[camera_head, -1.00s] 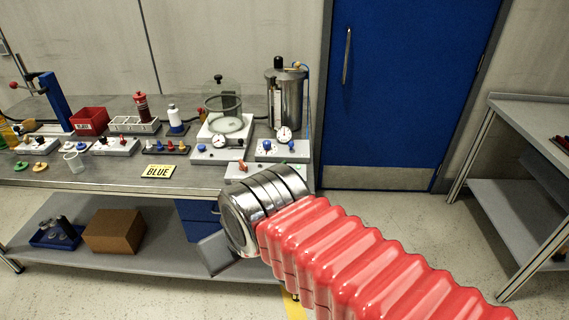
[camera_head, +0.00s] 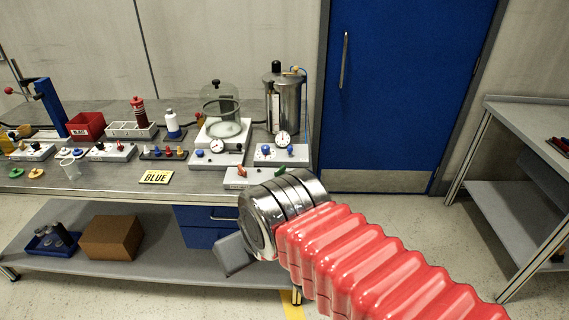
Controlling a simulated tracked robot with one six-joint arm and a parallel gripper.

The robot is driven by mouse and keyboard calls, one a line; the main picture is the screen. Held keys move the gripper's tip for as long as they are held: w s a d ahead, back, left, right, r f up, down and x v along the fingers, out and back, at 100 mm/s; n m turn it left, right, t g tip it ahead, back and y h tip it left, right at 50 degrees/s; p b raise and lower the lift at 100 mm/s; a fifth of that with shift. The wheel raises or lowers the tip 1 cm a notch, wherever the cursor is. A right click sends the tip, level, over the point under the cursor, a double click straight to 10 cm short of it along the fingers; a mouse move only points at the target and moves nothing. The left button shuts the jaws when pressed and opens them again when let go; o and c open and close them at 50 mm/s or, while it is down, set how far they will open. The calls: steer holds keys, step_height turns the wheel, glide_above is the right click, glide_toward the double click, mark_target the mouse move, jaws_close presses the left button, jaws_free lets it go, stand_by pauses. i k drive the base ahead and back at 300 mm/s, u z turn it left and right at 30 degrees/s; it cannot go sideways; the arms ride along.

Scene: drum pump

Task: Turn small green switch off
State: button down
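A small green switch (camera_head: 280,171) shows at the right end of a low white control box (camera_head: 259,177) at the bench's front right edge. The arm's metal wrist partly covers that box. An orange-red switch (camera_head: 242,171) sits on the same box, left of the green one. My arm comes in from the lower right. A grey block (camera_head: 233,254), which seems to be part of my gripper, shows below and left of the wrist, in front of the bench and lower than the green switch. The fingertips cannot be made out, so whether they are open is unclear.
A lower shelf holds a brown box (camera_head: 111,237). A blue door (camera_head: 400,90) and floor space lie right.

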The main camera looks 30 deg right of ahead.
mark_target(280, 171)
steer(key=u, duration=0.05)
steer(key=i, duration=1)
steer(key=z, duration=0.05)
